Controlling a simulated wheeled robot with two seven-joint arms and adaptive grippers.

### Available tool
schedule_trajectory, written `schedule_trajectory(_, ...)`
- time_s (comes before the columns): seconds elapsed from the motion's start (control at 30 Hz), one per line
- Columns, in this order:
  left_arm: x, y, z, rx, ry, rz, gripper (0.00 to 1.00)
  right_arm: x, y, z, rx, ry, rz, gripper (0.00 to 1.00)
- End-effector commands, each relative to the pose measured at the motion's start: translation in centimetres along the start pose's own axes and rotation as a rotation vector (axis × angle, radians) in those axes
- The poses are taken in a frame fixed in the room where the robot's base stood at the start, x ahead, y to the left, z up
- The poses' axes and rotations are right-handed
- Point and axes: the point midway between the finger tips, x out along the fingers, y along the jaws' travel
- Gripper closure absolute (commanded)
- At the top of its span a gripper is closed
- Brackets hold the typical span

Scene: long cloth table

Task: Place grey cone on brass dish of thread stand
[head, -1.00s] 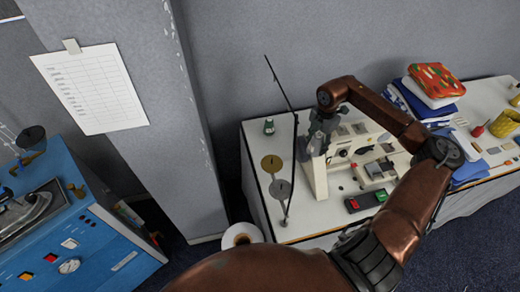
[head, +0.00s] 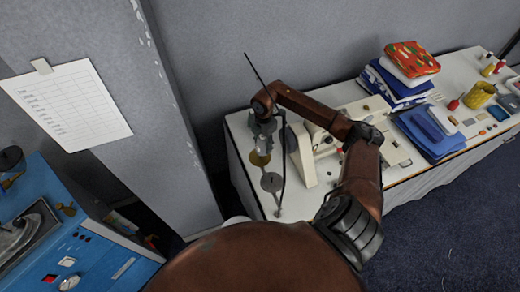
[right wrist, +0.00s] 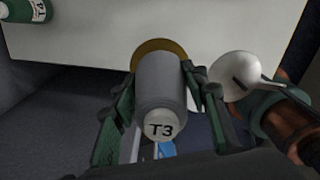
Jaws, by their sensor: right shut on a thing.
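The grey cone, marked T3, (right wrist: 160,85) is between the two fingers of my right gripper (right wrist: 160,95) in the right wrist view. The gripper is shut on it. In the head view my right gripper (head: 264,138) hangs over the thread stand, with the cone largely hidden. The brass dish (head: 260,159) shows just below it; in the right wrist view the dish (right wrist: 158,47) shows behind the cone's far end. I cannot tell whether cone and dish touch. The stand's grey dish (head: 271,182) is nearer the table's front. My left gripper is not in view.
A green cone marked T4 (right wrist: 28,10) is at the table's edge. The cream sewing machine (head: 305,160) stands right of the stand. The stand's dark rod (head: 256,70) rises beside my right arm. Folded blue cloths (head: 430,132) lie farther right.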

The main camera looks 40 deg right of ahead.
Motion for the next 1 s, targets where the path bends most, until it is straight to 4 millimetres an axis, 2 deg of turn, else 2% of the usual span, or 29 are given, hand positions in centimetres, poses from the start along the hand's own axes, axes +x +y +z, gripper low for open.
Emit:
schedule_trajectory(0.03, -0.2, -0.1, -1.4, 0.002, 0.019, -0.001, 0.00, 0.3, 0.2, -0.2, 0.001, 0.000, 0.000, 0.88)
schedule_trajectory(0.1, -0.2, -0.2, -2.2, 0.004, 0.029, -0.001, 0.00, 0.6, 0.4, -0.5, 0.000, 0.000, 0.000, 0.88)
schedule_trajectory(0.27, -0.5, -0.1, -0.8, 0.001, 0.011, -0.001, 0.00, 1.5, 0.8, -1.2, -0.001, 0.001, 0.001, 0.88)
schedule_trajectory(0.5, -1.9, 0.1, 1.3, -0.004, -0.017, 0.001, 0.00, 4.5, 0.8, -1.3, 0.000, 0.000, 0.000, 0.88)
schedule_trajectory(0.67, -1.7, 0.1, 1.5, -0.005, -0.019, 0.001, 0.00, 4.8, 0.8, -1.2, -0.001, -0.001, 0.001, 0.88)
schedule_trajectory(0.83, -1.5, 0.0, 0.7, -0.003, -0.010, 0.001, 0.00, 5.1, 0.8, -1.2, -0.001, -0.001, 0.001, 0.88)
schedule_trajectory(0.87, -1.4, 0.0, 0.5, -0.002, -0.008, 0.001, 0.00, 5.1, 0.7, -1.2, -0.001, -0.001, 0.000, 0.58)
schedule_trajectory(1.0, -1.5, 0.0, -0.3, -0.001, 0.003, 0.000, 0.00, 5.1, 0.7, -1.2, -0.001, -0.001, 0.000, 0.49)
